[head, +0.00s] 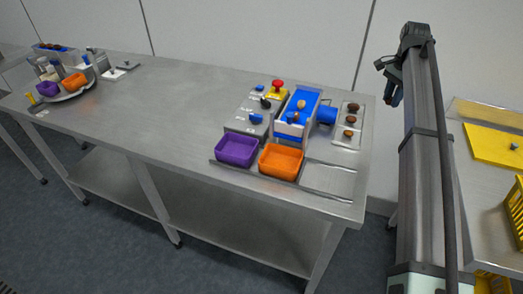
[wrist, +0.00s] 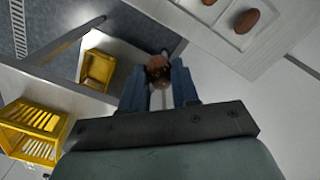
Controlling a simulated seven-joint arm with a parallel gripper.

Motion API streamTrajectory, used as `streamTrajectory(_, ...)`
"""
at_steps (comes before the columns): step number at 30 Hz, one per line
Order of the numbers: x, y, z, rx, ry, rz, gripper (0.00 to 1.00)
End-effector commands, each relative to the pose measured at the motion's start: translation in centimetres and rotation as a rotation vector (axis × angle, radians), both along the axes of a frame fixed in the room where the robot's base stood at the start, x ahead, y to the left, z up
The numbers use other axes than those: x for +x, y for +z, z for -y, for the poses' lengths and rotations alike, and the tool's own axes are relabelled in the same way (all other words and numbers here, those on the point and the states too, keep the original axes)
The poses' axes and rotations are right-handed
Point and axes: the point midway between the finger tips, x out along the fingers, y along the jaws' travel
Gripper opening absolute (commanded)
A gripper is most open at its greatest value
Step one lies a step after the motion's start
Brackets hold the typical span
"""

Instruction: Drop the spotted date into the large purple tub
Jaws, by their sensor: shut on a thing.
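My gripper (wrist: 159,88) has blue fingers shut on a brown date (wrist: 158,70) with darker and paler patches. The fingers hide part of the date. In the head view my gripper (head: 394,92) hangs from the arm to the right of the steel table, apart from the tubs; the date cannot be made out there. The large purple tub (head: 236,151) stands at the table's front edge, left of an orange tub (head: 281,161). Its floor looks empty. A smaller purple tub (head: 47,89) sits on the round tray at the far left.
A blue-and-grey machine (head: 300,110) with knobs stands behind the tubs. Yellow crates (wrist: 32,131) are at the right. The table's middle is clear.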

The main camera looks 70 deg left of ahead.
Motion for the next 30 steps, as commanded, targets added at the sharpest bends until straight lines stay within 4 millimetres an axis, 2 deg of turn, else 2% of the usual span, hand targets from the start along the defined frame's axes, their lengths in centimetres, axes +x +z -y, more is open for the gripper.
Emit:
streamTrajectory(1,-1.9,0.2,-1.4,0.0,0.014,0.0,0.15)
streamTrajectory(6,-7.5,0.7,-5.2,0.001,0.051,0.001,0.15)
streamTrajectory(18,-21.8,2.3,-12.3,0.0,0.146,0.0,0.15)
streamTrajectory(24,-29.5,2.8,-14.5,0.0,0.189,0.0,0.15)
streamTrajectory(30,-37.4,1.6,-14.3,0.0,0.191,0.0,0.15)
